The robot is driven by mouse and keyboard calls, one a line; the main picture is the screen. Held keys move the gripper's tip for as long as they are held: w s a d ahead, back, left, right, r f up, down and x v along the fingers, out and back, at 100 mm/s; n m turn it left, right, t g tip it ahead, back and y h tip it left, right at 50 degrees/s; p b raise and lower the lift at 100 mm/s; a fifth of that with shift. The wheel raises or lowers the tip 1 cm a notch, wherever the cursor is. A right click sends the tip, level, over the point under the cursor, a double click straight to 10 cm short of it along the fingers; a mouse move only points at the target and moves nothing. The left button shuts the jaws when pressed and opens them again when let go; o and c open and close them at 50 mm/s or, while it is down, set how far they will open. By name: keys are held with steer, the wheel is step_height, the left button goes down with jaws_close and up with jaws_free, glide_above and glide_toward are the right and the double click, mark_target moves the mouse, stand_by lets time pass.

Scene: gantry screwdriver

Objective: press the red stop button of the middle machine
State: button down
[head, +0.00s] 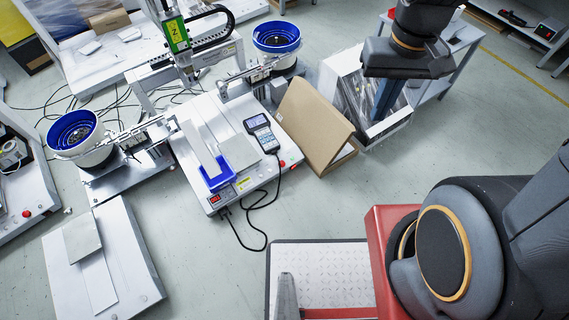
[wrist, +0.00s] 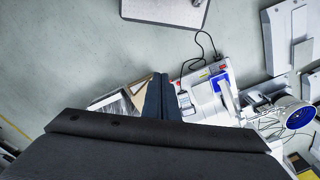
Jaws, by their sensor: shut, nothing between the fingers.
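The middle machine (head: 233,193) is a white gantry screwdriver with a green-labelled driver head, a blue tray and a handheld control pad on its base. Its red stop button (head: 282,163) is a small red knob on the base's right side, beside the control pad. My gripper (head: 381,115) points down, to the right of the machine and apart from the button, in front of the white box. In the wrist view my gripper (wrist: 160,77) is shut and empty, and the machine (wrist: 205,93) lies just right of the fingers.
A brown cardboard box (head: 312,125) stands right beside the machine, near the button. A white open box (head: 348,80) is behind it. Blue bowl feeders (head: 276,37) flank the machine, and a black cable (head: 262,222) loops in front. Another machine with a red button (head: 26,213) is at the left.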

mark_target(282, 164)
steer(key=w+a+f+m+t+b, duration=0.1)
steer(key=w+f+m+b, duration=0.1)
steer(key=w+f+b, duration=0.55)
steer(key=w+a+f+m+b, duration=0.15)
steer(key=w+f+b, duration=0.35)
steer(key=f, duration=0.6)
steer(key=w+a+f+m+b, duration=0.2)
steer(key=w+a+f+b, duration=0.2)
steer(key=f+b, duration=0.4)
steer(key=w+a+f+m+t+y+b, duration=0.1)
steer(key=w+a+f+m+b, duration=0.2)
steer(key=f, duration=1.7)
steer(key=w+a+f+m+t+y+b, duration=0.1)
steer(key=w+a+f+b, duration=0.6)
steer(key=f+b, duration=0.7)
steer(key=shift+w+a+f+m, duration=0.2)
steer(key=shift+w+f+m, duration=0.15)
steer(key=shift+w+m, duration=0.55)
steer(key=b+x, duration=0.8)
steer(key=x, duration=0.6)
steer(key=shift+w+a, duration=0.15)
steer(key=shift+w, duration=0.05)
